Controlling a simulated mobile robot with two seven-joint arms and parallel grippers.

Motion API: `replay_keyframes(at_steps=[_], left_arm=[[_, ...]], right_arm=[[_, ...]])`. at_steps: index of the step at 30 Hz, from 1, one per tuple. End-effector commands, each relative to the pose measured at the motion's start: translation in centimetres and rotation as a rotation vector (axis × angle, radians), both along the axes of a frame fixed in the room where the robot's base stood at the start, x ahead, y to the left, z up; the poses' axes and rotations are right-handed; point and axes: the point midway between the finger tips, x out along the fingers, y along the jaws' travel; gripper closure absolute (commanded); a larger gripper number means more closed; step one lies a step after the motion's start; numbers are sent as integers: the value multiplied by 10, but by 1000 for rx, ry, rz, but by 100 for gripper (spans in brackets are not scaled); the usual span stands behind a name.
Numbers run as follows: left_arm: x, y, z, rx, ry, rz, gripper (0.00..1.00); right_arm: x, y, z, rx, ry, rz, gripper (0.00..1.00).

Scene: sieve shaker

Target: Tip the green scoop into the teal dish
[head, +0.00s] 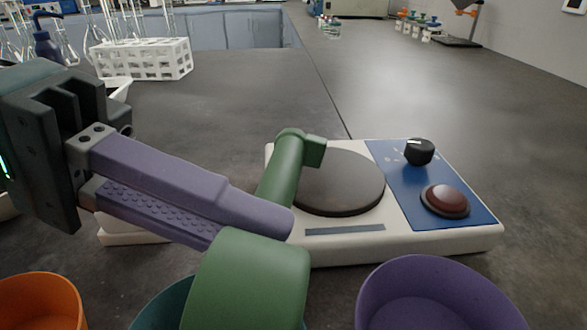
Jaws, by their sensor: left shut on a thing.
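My left gripper (252,226) reaches in from the left with purple fingers, shut on the green scoop (250,278). The scoop's handle (285,170) rises beyond the fingers, and its cup is on the near side of them. The cup's rounded outer wall faces me, so its opening and any contents are hidden. The teal dish (160,308) is at the bottom edge, behind and below the cup; only part of its rim and wall shows. I cannot tell whether cup and dish touch. My right gripper is not in view.
A white shaker base (330,248) with a dark round plate, black knob (419,151) and red button (445,200) stands just beyond. An orange bowl (42,300) is left of the dish, a purple bowl (430,295) right. A white tube rack (142,60) stands far left.

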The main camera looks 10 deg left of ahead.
Motion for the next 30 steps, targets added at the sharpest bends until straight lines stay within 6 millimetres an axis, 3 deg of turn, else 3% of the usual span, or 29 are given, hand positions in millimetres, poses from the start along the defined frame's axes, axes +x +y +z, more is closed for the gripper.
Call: replay_keyframes(at_steps=[3, 15, 30], left_arm=[[0, 2, -8, -57, 0, 2, 100], [0, 7, -9, -240, -7, 0, 100], [0, 9, -5, -291, -8, -1, 100]], right_arm=[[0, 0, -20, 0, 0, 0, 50], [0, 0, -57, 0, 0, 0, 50], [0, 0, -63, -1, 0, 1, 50]])
